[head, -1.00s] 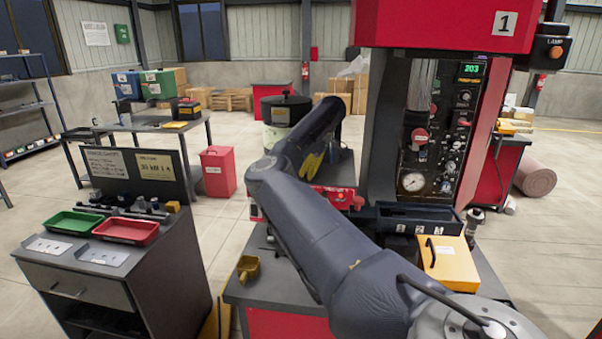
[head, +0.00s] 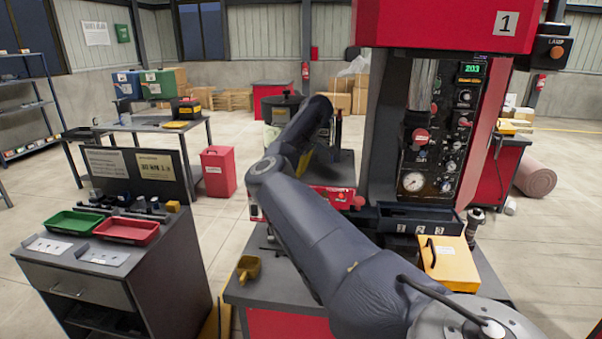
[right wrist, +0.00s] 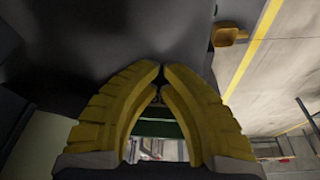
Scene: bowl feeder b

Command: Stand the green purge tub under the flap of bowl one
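A shallow green tub (head: 75,222) lies on the dark cart at the left, beside a red one; it is the only green tub I can make out in the head view. My right arm reaches across the bench towards the back. Its yellow gripper (head: 304,163) is mostly hidden behind the arm, far from the cart. In the right wrist view, the yellow fingers (right wrist: 162,72) come together at their tips, with nothing clear between them. A dark green strip (right wrist: 160,130) shows through the gap behind the tips; I cannot tell what it is. The bowl and its flap are not identifiable. My left gripper is out of view.
The red tub (head: 127,230) sits on the cart. A yellow scoop (head: 248,268) lies at the bench's left edge. A yellow box with a handle (head: 450,262) is on the right, before a dark bin labelled 1, 2, 3 (head: 420,229). The gauge panel (head: 430,150) stands behind.

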